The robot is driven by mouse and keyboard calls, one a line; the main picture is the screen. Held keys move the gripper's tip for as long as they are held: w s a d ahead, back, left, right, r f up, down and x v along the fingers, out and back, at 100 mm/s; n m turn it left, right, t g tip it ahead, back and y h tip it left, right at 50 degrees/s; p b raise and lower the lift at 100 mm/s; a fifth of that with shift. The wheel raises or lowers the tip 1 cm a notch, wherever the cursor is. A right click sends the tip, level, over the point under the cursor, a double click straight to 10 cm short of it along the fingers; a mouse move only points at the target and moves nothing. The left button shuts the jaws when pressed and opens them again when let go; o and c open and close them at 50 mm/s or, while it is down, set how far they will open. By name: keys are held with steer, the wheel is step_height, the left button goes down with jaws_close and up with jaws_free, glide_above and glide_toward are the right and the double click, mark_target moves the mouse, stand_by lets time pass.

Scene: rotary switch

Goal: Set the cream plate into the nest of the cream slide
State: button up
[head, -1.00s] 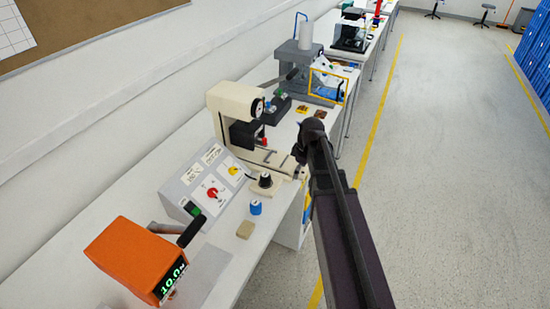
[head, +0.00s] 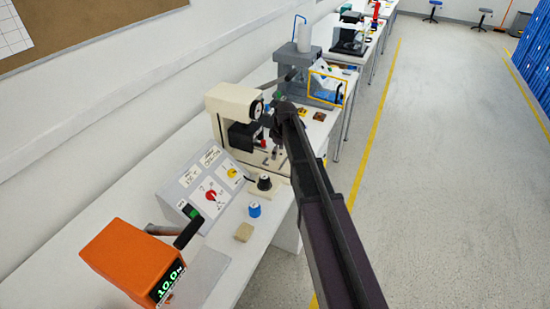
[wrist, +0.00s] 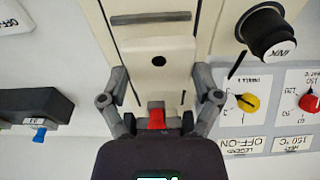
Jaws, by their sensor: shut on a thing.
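The cream plate (wrist: 158,75), with a small dark hole, sits between the fingers of my gripper (wrist: 160,76) in the wrist view. The fingers are shut on its two side edges. Below and beyond it lies the cream slide (wrist: 150,35), with a dark cross bar near the top of the picture. I cannot tell whether the plate touches the slide; the nest is not clearly seen. In the head view, my gripper (head: 278,155) is low over the base of the cream press (head: 232,108), and my arm hides the plate.
A black knob (wrist: 271,33) stands close right of the slide in the wrist view. A panel with yellow (wrist: 249,101) and red knobs is below it. A dark box with a blue switch (wrist: 38,128) is at left. An orange device (head: 130,260) stands at the near bench end.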

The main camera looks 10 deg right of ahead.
mark_target(280, 152)
stand_by(0.3)
steer(key=shift+w+a, duration=0.15)
steer(key=shift+w, duration=0.4)
steer(key=shift+w+a+f+b, duration=0.1)
steer(key=shift+w+f+b, duration=0.1)
steer(key=shift+f+b, duration=0.1)
steer(key=shift+s+f+b, duration=0.1)
steer(key=shift+f+b, duration=1.4)
steer(key=shift+f, duration=0.2)
steer(key=o, duration=0.9)
steer(key=shift+r, duration=0.25)
steer(key=r+p, duration=0.4)
steer(key=d+r+p, duration=0.1)
steer(key=r+p, duration=0.3)
steer(key=s+r+p, duration=0.1)
steer(key=r+p, duration=0.2)
steer(key=p, duration=0.1)
steer(key=shift+d+r, duration=0.25)
steer(key=shift+r, duration=0.15)
